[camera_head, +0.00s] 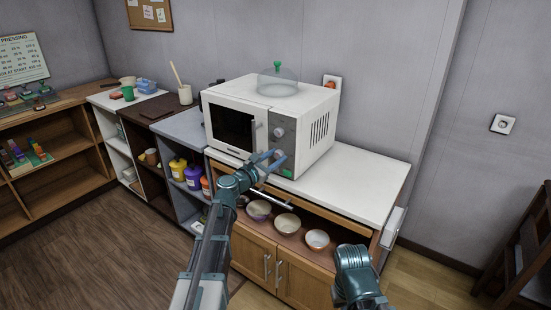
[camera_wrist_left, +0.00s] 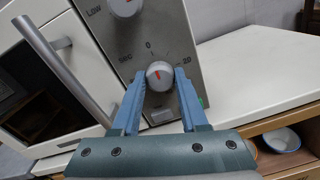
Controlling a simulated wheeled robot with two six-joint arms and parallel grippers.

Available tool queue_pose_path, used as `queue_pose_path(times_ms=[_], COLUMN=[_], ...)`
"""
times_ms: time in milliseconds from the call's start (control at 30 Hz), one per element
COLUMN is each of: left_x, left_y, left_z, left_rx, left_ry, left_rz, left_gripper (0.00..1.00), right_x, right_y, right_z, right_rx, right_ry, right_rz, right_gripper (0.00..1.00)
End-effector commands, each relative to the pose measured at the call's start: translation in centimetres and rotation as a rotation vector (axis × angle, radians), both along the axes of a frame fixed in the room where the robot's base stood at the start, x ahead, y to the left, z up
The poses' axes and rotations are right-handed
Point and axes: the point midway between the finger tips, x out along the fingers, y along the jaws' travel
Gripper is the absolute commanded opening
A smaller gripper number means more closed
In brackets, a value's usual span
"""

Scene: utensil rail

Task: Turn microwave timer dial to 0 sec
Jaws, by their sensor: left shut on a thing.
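The white microwave (camera_head: 235,93) stands on the counter, its grey control panel facing me. In the head view, the left gripper (camera_head: 275,158) covers most of this dial.
An upper dial (camera_wrist_left: 124,5) sits above the timer dial. The microwave door handle (camera_wrist_left: 65,70) stands out to the left. A glass dome (camera_head: 278,84) rests on top of the microwave. The white counter (camera_head: 350,180) is clear to the right. Bowls (camera_head: 287,224) stand on the shelf below.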

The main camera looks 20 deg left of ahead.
Motion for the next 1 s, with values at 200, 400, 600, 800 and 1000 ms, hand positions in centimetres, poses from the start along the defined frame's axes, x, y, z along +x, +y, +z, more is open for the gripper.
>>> queue_pose_path(times_ms=[200, 400, 600, 800, 1000], left_x=[-0.14, -0.15, -0.16, -0.12, -0.07], left_y=[-0.04, -0.06, -0.07, -0.07, -0.04], left_z=[-0.11, -0.12, -0.11, -0.08, -0.05], left_rx=[-0.032, -0.041, -0.040, -0.041, -0.041], left_ry=[0.015, 0.017, 0.017, 0.017, 0.016], left_rz=[-0.001, -0.002, -0.003, -0.002, -0.001], left_gripper=[0.00, 0.00, 0.00, 0.70, 0.73], right_x=[0.00, 0.00, 0.00, -0.01, 0.00], right_y=[0.00, 0.00, 0.00, 0.00, 0.00], right_z=[-0.09, -0.09, -0.09, -0.08, -0.06], right_rx=[0.000, 0.000, 0.000, 0.000, 0.000], right_ry=[0.000, 0.000, 0.000, 0.000, 0.000], right_rz=[0.000, 0.000, 0.000, 0.000, 0.000], right_gripper=[0.00, 0.00, 0.00, 0.00, 0.00])
